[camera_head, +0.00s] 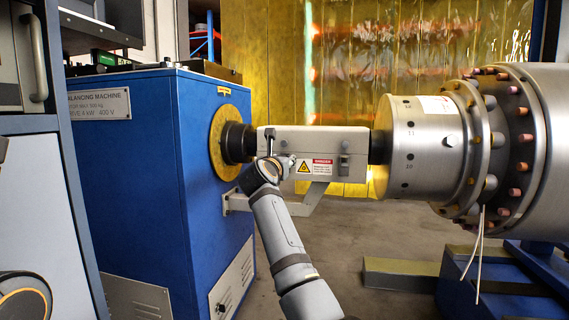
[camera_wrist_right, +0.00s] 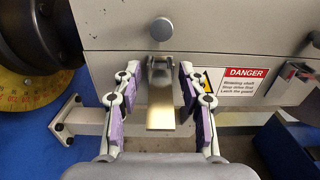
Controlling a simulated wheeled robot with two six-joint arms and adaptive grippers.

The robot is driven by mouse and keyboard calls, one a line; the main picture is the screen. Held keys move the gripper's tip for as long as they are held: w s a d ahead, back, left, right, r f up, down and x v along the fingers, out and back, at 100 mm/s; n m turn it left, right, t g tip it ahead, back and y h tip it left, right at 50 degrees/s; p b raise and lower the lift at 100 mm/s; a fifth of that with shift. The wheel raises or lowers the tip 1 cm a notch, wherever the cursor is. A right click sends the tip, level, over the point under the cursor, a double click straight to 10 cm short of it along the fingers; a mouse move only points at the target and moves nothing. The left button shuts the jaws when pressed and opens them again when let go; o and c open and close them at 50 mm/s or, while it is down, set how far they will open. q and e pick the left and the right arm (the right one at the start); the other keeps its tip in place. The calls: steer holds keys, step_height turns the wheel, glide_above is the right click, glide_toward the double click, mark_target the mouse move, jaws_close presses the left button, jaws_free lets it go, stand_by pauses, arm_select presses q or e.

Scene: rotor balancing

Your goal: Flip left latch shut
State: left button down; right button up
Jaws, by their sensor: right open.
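The left latch (camera_wrist_right: 160,108) is in the middle of the right wrist view. Its flat, brass-tinted tab points down from a metal hinge on the guard's front face. A round catch stud (camera_wrist_right: 161,29) sits above it, apart from the tab. My right gripper (camera_wrist_right: 159,75) is open, with one purple-padded finger on each side of the latch; I cannot tell whether either touches it. In the head view, my right gripper (camera_head: 272,166) is at the left part of the grey shaft guard (camera_head: 335,144) and hides the left latch. My left gripper is not in view.
A right latch (camera_wrist_right: 297,76) is beside the danger label (camera_wrist_right: 243,80); it also shows in the head view (camera_head: 344,160). The blue balancing machine (camera_head: 150,150) stands left, the large steel rotor (camera_head: 410,140) right. A bracket arm (camera_head: 300,208) runs below the guard.

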steer(key=shift+s+r, duration=0.1)
steer(key=shift+c, duration=0.6)
jaws_close()
steer(key=shift+d, duration=0.1)
